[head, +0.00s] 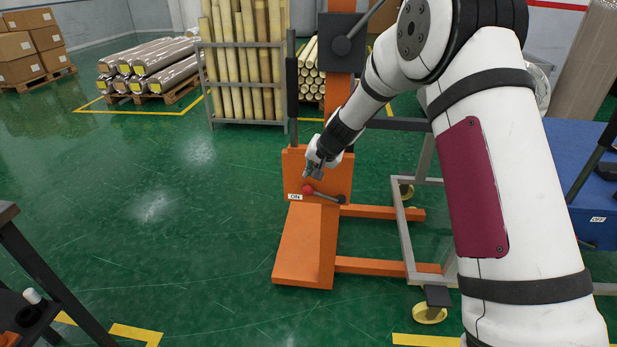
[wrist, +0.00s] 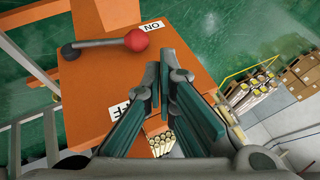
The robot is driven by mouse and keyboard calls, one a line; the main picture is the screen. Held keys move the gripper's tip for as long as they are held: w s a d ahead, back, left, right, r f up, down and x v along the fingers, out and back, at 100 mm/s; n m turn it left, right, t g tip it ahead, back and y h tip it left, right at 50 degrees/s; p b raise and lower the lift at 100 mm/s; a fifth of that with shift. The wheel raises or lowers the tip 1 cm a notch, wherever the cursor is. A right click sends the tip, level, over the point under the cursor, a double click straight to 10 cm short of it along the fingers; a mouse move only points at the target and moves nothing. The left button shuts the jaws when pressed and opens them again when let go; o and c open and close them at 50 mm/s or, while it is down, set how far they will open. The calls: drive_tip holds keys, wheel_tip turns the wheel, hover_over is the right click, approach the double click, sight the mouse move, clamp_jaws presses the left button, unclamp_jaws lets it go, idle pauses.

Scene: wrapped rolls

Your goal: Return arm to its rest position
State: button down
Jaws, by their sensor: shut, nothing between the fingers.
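My gripper (head: 314,172) is at the end of my outstretched arm in the head view, just above a lever with a red ball knob (head: 308,189) on an orange machine (head: 308,245). In the wrist view my gripper (wrist: 158,75) has its two dark fingers close together at the tips, with nothing between them. The red knob (wrist: 135,40) is beyond the fingertips and to their left, apart from them in the picture. The lever lies at the ON label (wrist: 152,25). A second label (wrist: 118,112) is partly hidden by a finger.
A grey wheeled frame (head: 405,235) stands right of the orange machine. A rack of upright rolls (head: 245,60) and a pallet of wrapped rolls (head: 150,70) are behind. A blue unit (head: 590,190) is at the right. The green floor (head: 130,200) at the left is clear.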

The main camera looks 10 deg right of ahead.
drive_tip(key=s+d+r+n+g+p, duration=0.1)
drive_tip(key=s+r+n+p, duration=0.35)
drive_tip(key=s+r, duration=1.8)
drive_tip(key=s+d+r+h+p, duration=0.1)
drive_tip(key=s+d+r+p, duration=0.1)
drive_tip(key=s, duration=0.8)
drive_tip(key=s+d+r+g+h+p, duration=0.1)
drive_tip(key=s+d+r+p, duration=0.1)
drive_tip(key=s, duration=0.9)
drive_tip(key=s+d+r+h+p, duration=0.1)
drive_tip(key=s+d+r+p, duration=0.2)
drive_tip(key=s+r, duration=0.3)
drive_tip(key=s+p, duration=0.1)
drive_tip(key=s, duration=0.4)
